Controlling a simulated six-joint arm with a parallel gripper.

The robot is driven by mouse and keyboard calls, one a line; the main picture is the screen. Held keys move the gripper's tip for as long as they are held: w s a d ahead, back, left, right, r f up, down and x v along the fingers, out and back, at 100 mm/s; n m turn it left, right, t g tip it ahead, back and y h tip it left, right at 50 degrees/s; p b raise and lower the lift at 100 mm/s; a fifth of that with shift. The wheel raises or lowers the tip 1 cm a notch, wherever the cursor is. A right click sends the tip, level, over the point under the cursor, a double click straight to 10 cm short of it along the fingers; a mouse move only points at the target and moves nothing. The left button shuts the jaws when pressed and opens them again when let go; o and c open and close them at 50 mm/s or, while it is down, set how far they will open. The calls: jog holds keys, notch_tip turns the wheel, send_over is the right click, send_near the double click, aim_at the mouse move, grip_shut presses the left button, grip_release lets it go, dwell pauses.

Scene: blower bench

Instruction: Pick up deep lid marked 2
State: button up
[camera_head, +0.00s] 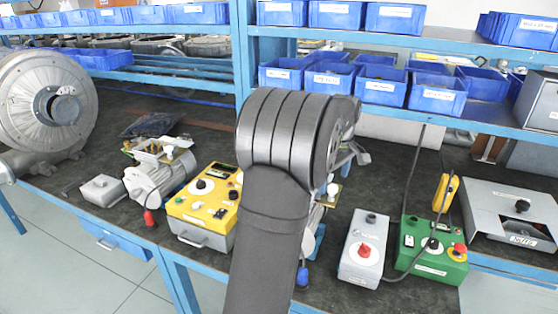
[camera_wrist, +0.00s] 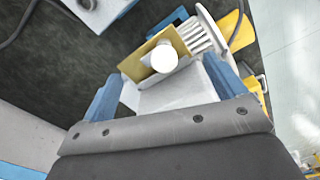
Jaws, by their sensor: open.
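My gripper (camera_wrist: 168,76) is open in the wrist view, with one blue finger on each side of a pale grey block (camera_wrist: 175,95). Whether the fingers touch the block is unclear. A tan plate with a round white knob (camera_wrist: 164,57) lies just beyond it, beside white ribs. I cannot read a 2 on anything, so I cannot tell whether this block is the deep lid. In the head view my arm covers most of this spot.
A motor (camera_head: 160,180) and a yellow control box (camera_head: 205,205) stand left of my arm. A grey switch box (camera_head: 364,249) and a green control box (camera_head: 432,250) with cables stand right. Shelves with blue bins (camera_head: 384,86) run behind. Dark bench surface is free at front right.

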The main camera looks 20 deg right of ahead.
jog(key=w+a+r+m+h, duration=0.1)
jog(key=w+a+r+m, duration=0.35)
jog(key=r+m, duration=0.4)
jog(key=w+a+r+m, duration=0.3)
jog(key=a+r+m, duration=0.2)
jog(key=r, duration=0.6)
jog(key=shift+t, duration=0.3)
jog(key=f, duration=0.4)
jog(key=w+d+f, duration=0.1)
jog(key=f, duration=0.7)
jog(key=shift+w+d, duration=0.15)
jog(key=shift+d, duration=0.25)
jog(key=shift+w+d+f, duration=0.15)
jog(key=shift+w+f, duration=0.05)
jog(key=shift+f, duration=0.65)
jog(key=shift+w+d+f, duration=0.15)
jog(key=shift+w+f, duration=0.05)
jog(key=shift+f, duration=0.6)
jog(key=shift+w+d+f, duration=0.15)
jog(key=shift+w+f, duration=0.05)
jog(key=shift+f, duration=0.65)
jog(key=c, duration=1.3)
jog(key=shift+c, duration=1)
jog(key=shift+r, duration=0.15)
